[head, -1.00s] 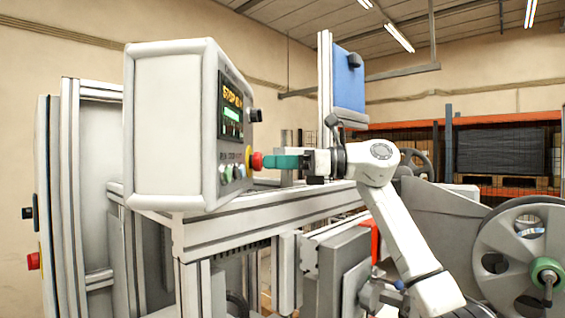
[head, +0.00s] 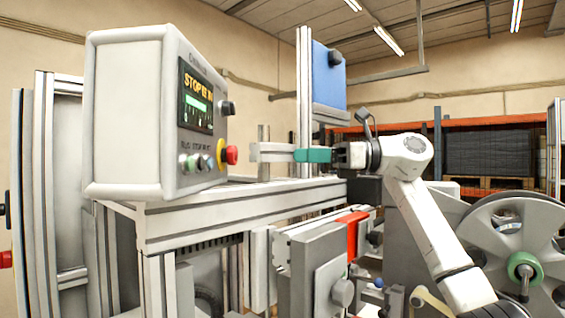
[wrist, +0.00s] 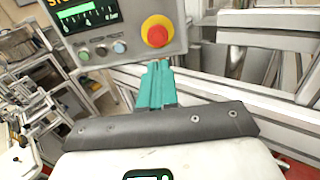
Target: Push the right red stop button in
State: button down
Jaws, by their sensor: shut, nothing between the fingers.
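The right red stop button (head: 230,155) sits in a yellow collar on the lower right of the grey control box's front panel. The wrist view also shows the red button (wrist: 157,36), just beyond the fingertips. My gripper (head: 297,155) has teal fingers pointing left toward the panel. In the head view a clear gap lies between the fingertips and the button. In the wrist view the teal fingers (wrist: 159,66) are together and empty, just below the yellow collar. I cannot tell whether the button is pressed in.
The control box (head: 125,120) has a lit display (head: 197,103), a black knob (head: 227,108) and several small buttons. Another red button (head: 5,259) is at the far left edge. Metal frame rails (head: 240,210) run below my gripper. A reel (head: 520,245) stands at right.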

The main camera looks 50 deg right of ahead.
jog(key=shift+v, duration=1.15)
jog(key=shift+a, duration=0.1)
